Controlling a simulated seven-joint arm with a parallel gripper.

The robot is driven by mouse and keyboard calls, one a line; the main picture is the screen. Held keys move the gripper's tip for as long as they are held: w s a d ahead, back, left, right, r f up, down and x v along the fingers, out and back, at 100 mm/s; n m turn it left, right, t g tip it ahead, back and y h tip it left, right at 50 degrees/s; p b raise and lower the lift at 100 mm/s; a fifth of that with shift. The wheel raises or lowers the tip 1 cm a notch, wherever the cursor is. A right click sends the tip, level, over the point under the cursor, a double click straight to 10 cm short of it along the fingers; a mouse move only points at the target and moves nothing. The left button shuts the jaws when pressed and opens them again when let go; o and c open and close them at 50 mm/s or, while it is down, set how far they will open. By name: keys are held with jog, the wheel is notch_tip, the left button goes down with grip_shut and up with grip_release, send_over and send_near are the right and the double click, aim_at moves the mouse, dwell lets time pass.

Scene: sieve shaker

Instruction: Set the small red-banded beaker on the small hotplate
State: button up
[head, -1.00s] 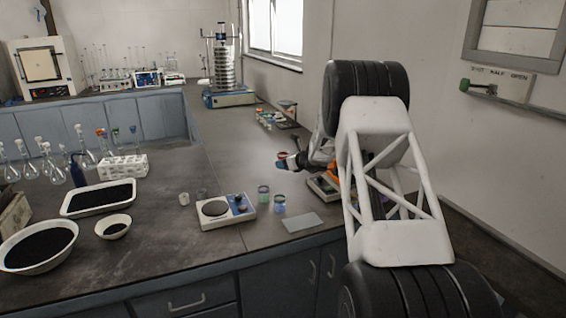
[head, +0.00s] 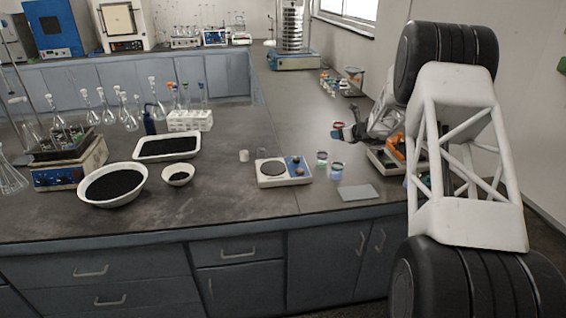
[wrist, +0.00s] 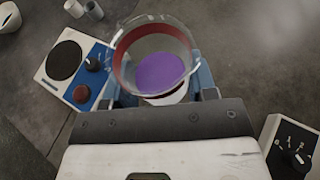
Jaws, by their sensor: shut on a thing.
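My gripper (wrist: 160,95) is shut on the red-banded beaker (wrist: 124,62), a clear glass with a dark red band and purple contents. In the head view the beaker (head: 338,124) shows small at the arm's tip, held above the bench. The small hotplate (head: 300,181) is white with a blue control panel and a round dark plate, which is bare. In the wrist view the hotplate (wrist: 48,80) lies left of the beaker, the two apart. In the head view it is nearer the bench's front edge than my gripper.
Another device (wrist: 288,148) is at the wrist view's lower right.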

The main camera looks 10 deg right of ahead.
jog(key=s+a+f+n+g+y, duration=0.2)
jog(key=s+a, duration=0.7)
jog(key=a, duration=0.5)
jog(key=s+a+f+n+g+y, duration=0.2)
jog(key=s+a+n+g+y, duration=0.1)
jog(key=s+a, duration=0.7)
jog(key=a+n+g, duration=0.1)
jog(key=a+n, duration=0.1)
jog(key=a, duration=0.1)
jog(key=shift+a, duration=0.35)
jog(key=shift+f, duration=0.15)
send_over(275, 167)
jog(key=shift+s+a+f, duration=0.1)
jog(key=shift+s+f, duration=0.05)
jog(key=shift+f, duration=0.55)
jog(key=shift+f, duration=0.1)
jog(key=shift+f, duration=1.65)
jog(key=shift+f, duration=0.15)
